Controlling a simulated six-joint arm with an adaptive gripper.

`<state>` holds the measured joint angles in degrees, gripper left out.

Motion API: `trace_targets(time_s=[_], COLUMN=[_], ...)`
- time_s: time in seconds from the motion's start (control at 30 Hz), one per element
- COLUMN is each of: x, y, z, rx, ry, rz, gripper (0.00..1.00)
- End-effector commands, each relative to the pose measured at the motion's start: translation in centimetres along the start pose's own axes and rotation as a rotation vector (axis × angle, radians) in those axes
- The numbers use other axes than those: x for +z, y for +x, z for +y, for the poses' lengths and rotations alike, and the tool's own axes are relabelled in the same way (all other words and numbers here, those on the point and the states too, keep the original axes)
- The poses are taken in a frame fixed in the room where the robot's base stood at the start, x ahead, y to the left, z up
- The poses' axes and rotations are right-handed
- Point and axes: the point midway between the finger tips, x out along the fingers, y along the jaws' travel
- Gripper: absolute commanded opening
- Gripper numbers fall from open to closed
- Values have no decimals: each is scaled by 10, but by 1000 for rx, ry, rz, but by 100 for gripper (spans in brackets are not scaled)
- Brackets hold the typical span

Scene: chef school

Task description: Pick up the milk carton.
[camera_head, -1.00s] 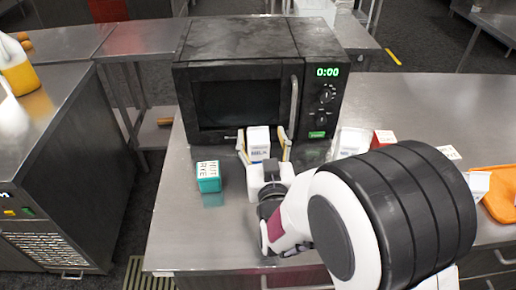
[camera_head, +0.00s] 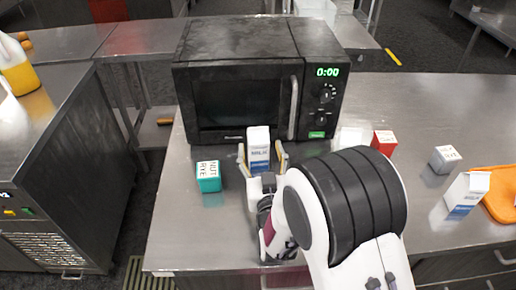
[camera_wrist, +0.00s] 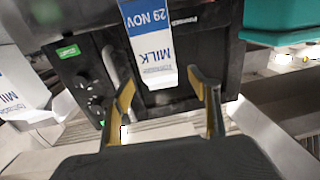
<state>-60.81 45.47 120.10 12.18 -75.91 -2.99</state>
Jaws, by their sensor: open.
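A white and blue milk carton (camera_head: 258,146) stands upright on the steel counter in front of the microwave. It also shows in the wrist view (camera_wrist: 149,42), with "MILK" and "29 NOV" on its face. My gripper (camera_head: 261,152) is open, its fingers either side of the carton's near side in the head view. In the wrist view the gripper (camera_wrist: 161,80) has clear space between its fingers, and the carton's visible end lies just beyond the tips. I cannot tell whether a finger touches it.
A black microwave (camera_head: 240,100) stands behind. A teal box (camera_head: 208,177) is to the left. A second milk carton (camera_wrist: 22,92), a red box (camera_head: 384,142), a grey-white box (camera_head: 444,158) and another carton (camera_head: 466,192) are to the right. Counter at front left is clear.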

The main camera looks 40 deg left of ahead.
Motion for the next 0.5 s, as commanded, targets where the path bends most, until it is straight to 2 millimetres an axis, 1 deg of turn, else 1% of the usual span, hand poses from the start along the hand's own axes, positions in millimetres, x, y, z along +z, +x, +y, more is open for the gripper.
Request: trace_targets(time_s=[0.37,0.5], x=[0,0], y=[1,7], z=[0,0], rx=[0,0], ry=[0,0], rz=[0,0], gripper=[61,61])
